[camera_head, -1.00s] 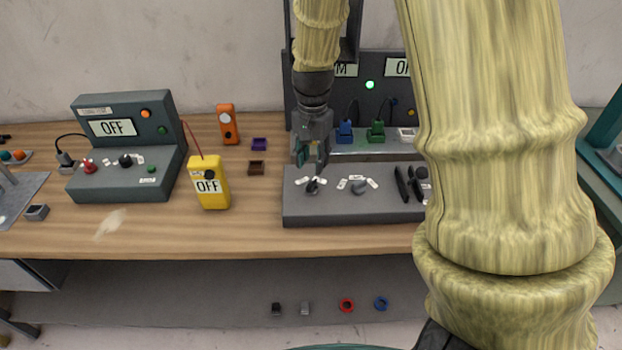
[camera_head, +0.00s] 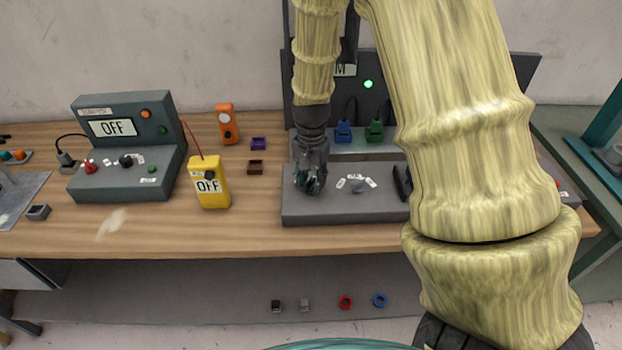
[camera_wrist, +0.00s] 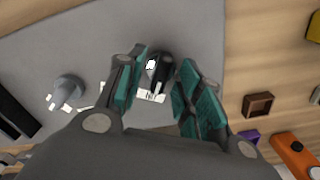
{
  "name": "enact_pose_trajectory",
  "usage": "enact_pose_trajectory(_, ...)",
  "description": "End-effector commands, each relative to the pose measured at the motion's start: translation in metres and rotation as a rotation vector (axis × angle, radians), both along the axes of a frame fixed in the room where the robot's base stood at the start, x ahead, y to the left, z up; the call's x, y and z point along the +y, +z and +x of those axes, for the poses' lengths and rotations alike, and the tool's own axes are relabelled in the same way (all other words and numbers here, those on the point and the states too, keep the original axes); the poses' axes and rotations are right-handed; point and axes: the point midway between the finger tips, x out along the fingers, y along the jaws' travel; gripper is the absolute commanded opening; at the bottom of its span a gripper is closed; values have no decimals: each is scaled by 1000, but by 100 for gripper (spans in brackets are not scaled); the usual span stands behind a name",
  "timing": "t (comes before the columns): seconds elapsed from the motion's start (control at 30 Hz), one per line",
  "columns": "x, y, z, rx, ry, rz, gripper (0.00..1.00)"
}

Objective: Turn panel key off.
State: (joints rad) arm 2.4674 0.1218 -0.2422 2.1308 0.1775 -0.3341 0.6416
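The panel has a grey sloping base (camera_head: 345,212) on the bench and a dark upright back with a lit green lamp (camera_head: 368,84). A black key-like switch (camera_wrist: 160,68) with a white mark shows in the wrist view, beside white labels. My gripper (camera_head: 312,188) is over the left part of the base and hides this switch in the head view. In the wrist view my gripper (camera_wrist: 163,85) is open, with one green-padded finger on each side of the switch. I cannot tell whether the fingers touch it.
A grey knob (camera_head: 357,186) with white labels sits right of my gripper on the base. Blue (camera_head: 343,132) and green (camera_head: 375,131) plugs stand behind. A yellow meter (camera_head: 210,184) and a second panel (camera_head: 120,185), both reading OFF, stand left. My arm covers the panel's right side.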

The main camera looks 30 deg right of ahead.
Motion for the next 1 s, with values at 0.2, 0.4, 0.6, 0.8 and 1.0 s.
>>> enact_pose_trajectory(0.2,0,0,0,0,0,0,7)
enact_pose_trajectory(0.4,0,0,0,0,1,0,0)
enact_pose_trajectory(0.6,0,1,0,0,26,0,0)
enact_pose_trajectory(0.8,0,2,0,0,119,1,0)
enact_pose_trajectory(1.0,1,3,1,0,280,1,0)
